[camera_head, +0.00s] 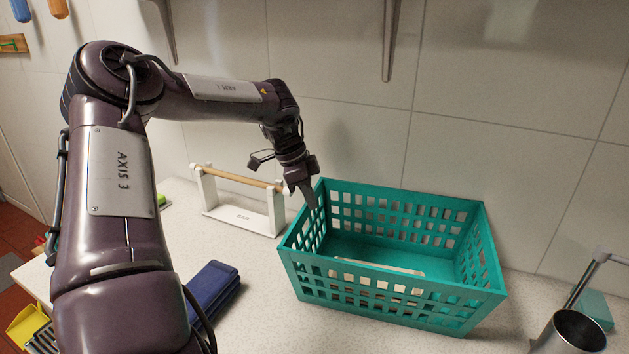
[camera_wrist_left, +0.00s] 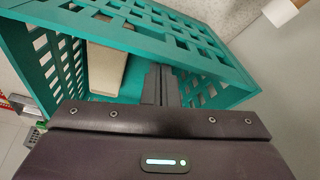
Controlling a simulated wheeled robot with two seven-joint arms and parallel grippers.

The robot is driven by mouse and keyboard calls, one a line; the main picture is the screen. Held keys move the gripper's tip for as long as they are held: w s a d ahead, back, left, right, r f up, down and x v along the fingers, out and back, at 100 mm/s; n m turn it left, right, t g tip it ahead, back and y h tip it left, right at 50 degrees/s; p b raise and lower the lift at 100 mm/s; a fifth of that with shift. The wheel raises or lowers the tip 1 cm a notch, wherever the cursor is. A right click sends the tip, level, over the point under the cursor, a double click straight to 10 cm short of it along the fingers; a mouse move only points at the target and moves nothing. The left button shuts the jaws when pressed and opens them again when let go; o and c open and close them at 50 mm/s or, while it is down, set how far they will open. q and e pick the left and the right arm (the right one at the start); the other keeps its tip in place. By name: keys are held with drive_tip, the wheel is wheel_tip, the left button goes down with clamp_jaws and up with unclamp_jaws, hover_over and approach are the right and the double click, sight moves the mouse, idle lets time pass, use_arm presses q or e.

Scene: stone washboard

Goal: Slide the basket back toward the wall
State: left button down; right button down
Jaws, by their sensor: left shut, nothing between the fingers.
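The teal perforated basket (camera_head: 390,305) stands on the counter close to the tiled wall, its left back corner near the wooden-rod holder. Inside lies a pale flat object (camera_head: 380,266), partly hidden by the front wall. My left gripper (camera_head: 312,205) is shut and empty, pointing down at the basket's left side near the back left corner. In the left wrist view the shut fingers (camera_wrist_left: 160,85) reach toward the basket (camera_wrist_left: 215,60), with the pale object visible inside. I cannot tell whether the fingertips touch the basket. My right gripper is not in view.
A white holder with a wooden rod (camera_head: 240,179) stands left of the basket. A folded blue cloth (camera_head: 212,287) lies at front left. A metal cup (camera_head: 572,332) and a teal block (camera_head: 596,308) are at the right. Shelf brackets (camera_head: 390,40) hang above. Counter is bare before the basket.

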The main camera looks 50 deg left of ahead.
use_arm(q)
drive_tip(key=b+v, duration=0.1)
drive_tip(key=v, duration=0.6)
drive_tip(key=shift+r, duration=0.4)
drive_tip(key=shift+s+a, duration=0.1)
drive_tip(key=shift+a, duration=0.05)
